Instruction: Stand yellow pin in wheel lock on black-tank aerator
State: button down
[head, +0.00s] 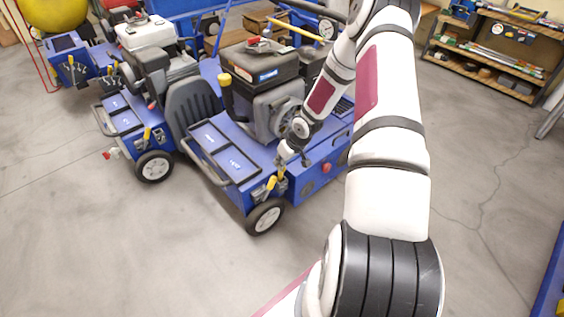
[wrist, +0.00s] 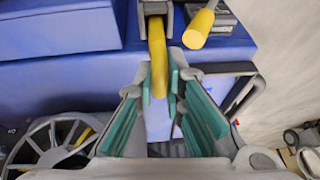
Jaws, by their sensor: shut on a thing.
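The black-tank aerator (head: 222,160) is a blue machine with a black tank (head: 258,66), in the middle of the head view. My gripper (head: 290,160) is above its front corner, near the front wheel (head: 265,216). In the wrist view my gripper (wrist: 160,80) is shut on the yellow pin (wrist: 158,58), which stands out beyond the fingertips. The pin's far end meets or overlaps a grey bracket (wrist: 168,14), which seems to be the wheel lock. I cannot tell whether the end is inside it. A yellow handle (wrist: 199,28) is just right of the pin, apart from it.
Another blue aerator with a white tank (head: 145,33) stands close on the left. A grey bar (wrist: 256,98) runs right of my fingers, and a spoked wheel (wrist: 50,140) is lower left. Shelves (head: 495,50) stand at the back right. The floor in front is clear.

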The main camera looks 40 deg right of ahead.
jog(key=shift+f+b, duration=0.65)
jog(key=shift+f, duration=0.4)
jog(key=c, duration=1.6)
grip_release()
jog(key=shift+v, duration=6)
